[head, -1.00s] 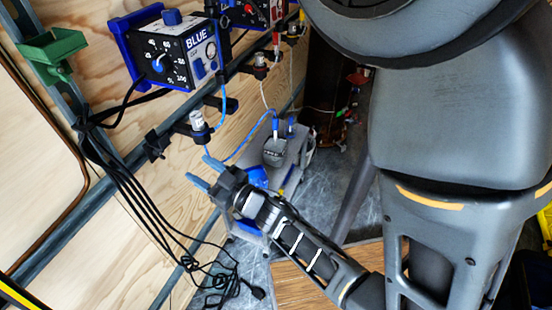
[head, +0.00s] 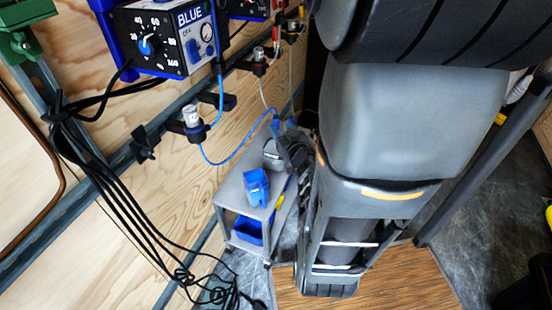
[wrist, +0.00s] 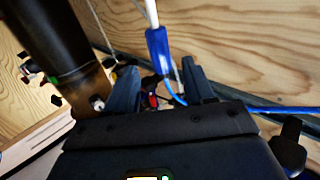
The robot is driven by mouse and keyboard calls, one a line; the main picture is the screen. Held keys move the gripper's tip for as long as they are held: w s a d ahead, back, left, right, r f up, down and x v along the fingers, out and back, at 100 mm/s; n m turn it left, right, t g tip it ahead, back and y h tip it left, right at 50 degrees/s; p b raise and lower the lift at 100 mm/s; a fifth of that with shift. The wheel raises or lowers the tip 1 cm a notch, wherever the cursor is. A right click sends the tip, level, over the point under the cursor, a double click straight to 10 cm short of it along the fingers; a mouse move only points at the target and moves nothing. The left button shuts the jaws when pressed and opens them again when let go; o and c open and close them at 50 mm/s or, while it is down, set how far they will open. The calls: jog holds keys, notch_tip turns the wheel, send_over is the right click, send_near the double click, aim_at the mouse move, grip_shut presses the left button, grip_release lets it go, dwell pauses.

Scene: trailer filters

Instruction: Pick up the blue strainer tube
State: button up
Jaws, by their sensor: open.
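In the head view, a thin blue tube (head: 238,153) loops from a wall-mounted fitting to a blue end piece (head: 276,122) above the small grey cart. In the wrist view, a blue sleeve (wrist: 158,50) with a white tube at its top shows between my fingertips. It appears to lie beyond them, and I cannot tell whether it touches them. A thin blue line curves below it. My gripper (wrist: 162,80) is open, its two blue-grey fingers apart. In the head view my arm hides most of the gripper, close to the cart's far end.
The grey cart (head: 230,190) carries a blue container (head: 256,187) on top and a blue bin (head: 247,230) below. A blue-framed control box (head: 165,40) hangs on the plywood wall. Black cables (head: 135,215) hang at the left. A wooden panel (head: 390,280) lies at the front.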

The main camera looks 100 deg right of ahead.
aim_at(277, 123)
jog(key=b+x, duration=0.1)
jog(key=x, duration=0.4)
jog(key=shift+w+d+f, duration=0.1)
jog(key=shift+w, duration=0.05)
grip_shut()
dwell(0.4)
